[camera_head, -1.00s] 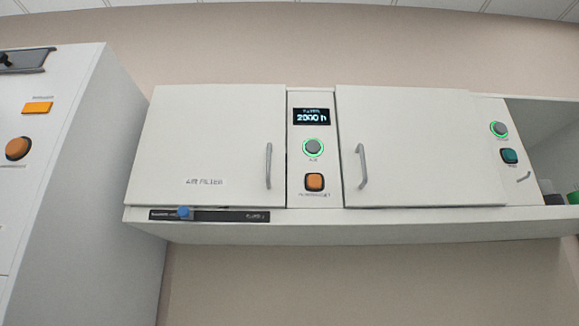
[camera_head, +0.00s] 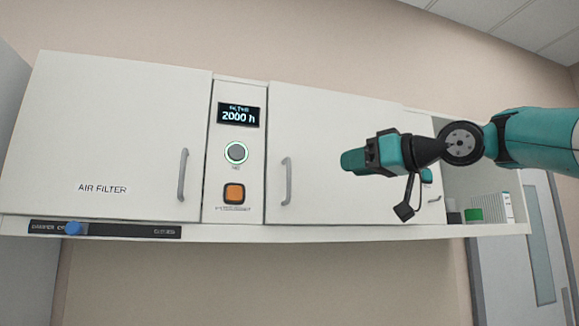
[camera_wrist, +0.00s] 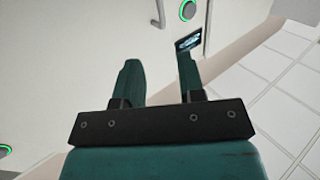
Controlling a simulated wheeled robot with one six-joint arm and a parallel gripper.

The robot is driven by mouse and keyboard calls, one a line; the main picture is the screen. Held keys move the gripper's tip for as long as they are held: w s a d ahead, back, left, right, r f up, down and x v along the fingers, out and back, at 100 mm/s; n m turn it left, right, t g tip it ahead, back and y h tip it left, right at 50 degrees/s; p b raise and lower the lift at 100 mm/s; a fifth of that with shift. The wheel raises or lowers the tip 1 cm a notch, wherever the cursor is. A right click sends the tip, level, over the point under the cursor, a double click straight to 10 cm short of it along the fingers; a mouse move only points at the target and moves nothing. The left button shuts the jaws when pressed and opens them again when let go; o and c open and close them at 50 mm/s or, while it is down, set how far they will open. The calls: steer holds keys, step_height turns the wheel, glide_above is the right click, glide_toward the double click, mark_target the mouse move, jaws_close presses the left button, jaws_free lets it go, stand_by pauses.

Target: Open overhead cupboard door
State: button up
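The white overhead cupboard has two shut doors in the head view. The left door (camera_head: 110,130) is labelled AIR FILTER and has a grey vertical handle (camera_head: 183,174) near its right edge. The right door (camera_head: 335,130) has a grey handle (camera_head: 286,181) near its left edge. My teal gripper (camera_head: 352,162) shows in front of the right part of the right door, to the right of that handle, and appears apart from it. In the wrist view my gripper's two fingers (camera_wrist: 158,62) are spread, with nothing seen held between them.
Between the doors is a panel with a display (camera_head: 238,115) reading 2000 h, a round button (camera_head: 236,152) and an orange button (camera_head: 234,193). A slider with a blue knob (camera_head: 73,228) sits under the left door. An open shelf at right holds a green item (camera_head: 474,215).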

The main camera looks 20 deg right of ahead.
steer(key=p, duration=0.7)
glide_above(289, 198)
steer(key=shift+w+f+p, duration=0.1)
steer(key=shift+w+p, duration=0.2)
steer(key=shift+c, duration=0.2)
jaws_close()
